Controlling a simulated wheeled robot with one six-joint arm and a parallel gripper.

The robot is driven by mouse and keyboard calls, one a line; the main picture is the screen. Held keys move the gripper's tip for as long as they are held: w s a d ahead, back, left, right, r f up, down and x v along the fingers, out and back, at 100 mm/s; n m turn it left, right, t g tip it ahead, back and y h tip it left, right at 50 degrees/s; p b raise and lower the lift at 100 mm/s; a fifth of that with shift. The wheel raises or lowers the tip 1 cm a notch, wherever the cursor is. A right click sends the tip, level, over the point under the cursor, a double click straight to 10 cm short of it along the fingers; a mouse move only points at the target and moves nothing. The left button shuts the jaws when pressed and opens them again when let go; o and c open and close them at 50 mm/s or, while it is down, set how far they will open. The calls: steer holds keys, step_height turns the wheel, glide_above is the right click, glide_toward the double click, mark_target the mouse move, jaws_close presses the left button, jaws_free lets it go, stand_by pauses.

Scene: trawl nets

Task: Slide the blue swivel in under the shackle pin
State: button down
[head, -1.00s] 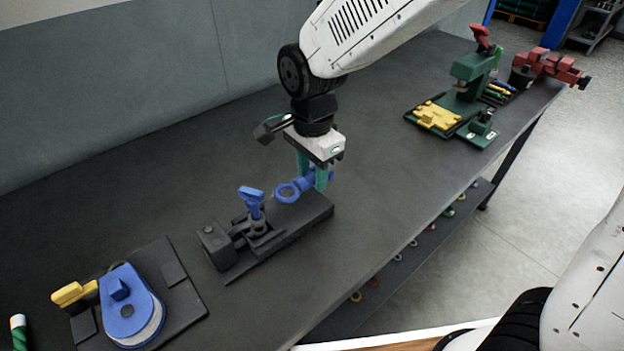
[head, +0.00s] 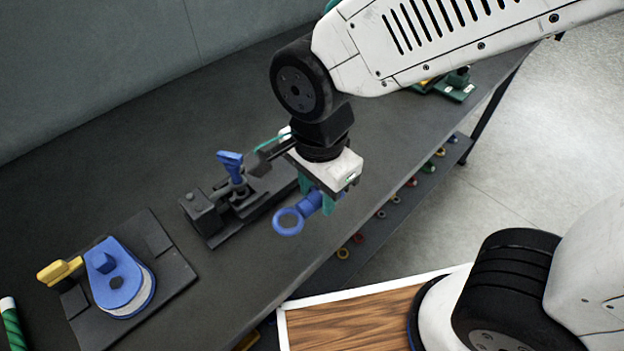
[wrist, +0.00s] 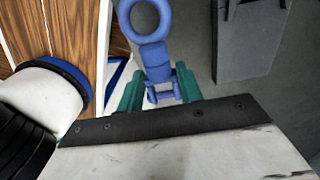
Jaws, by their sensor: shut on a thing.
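The blue swivel (head: 290,219) has a round eye at one end and a smaller forked end. My gripper (head: 318,200) is shut on its body with green fingers, and the eye points to the lower left in the head view. In the wrist view, the swivel (wrist: 153,52) runs up from between the fingers of my gripper (wrist: 158,84), eye foremost. A blue-handled upright part (head: 232,166), seemingly the shackle pin, stands on a dark fixture (head: 216,232) left of and behind the swivel. The swivel is apart from it. The opening under the pin cannot be made out.
The bench's front edge is close to the swivel, with a shelf of coloured rings below.

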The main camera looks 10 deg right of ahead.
steer(key=w, duration=0.5)
steer(key=w+a+f, duration=0.1)
steer(key=w, duration=0.3)
steer(key=w+a, duration=0.1)
steer(key=w, duration=0.4)
steer(key=shift+w+a+f, duration=0.15)
steer(key=shift+w+f, duration=0.2)
steer(key=shift+f, duration=0.05)
steer(key=shift+w+a+r, duration=0.2)
steer(key=shift+w, duration=0.05)
steer(key=shift+f, duration=1.45)
steer(key=shift+s+a, duration=0.6)
steer(key=shift+a, duration=0.3)
steer(key=shift+s+a, duration=0.65)
steer(key=shift+a, duration=0.2)
steer(key=shift+s+a, duration=0.6)
steer(key=shift+a, duration=0.3)
steer(key=c, duration=0.9)
jaws_free()
steer(key=shift+o, duration=0.2)
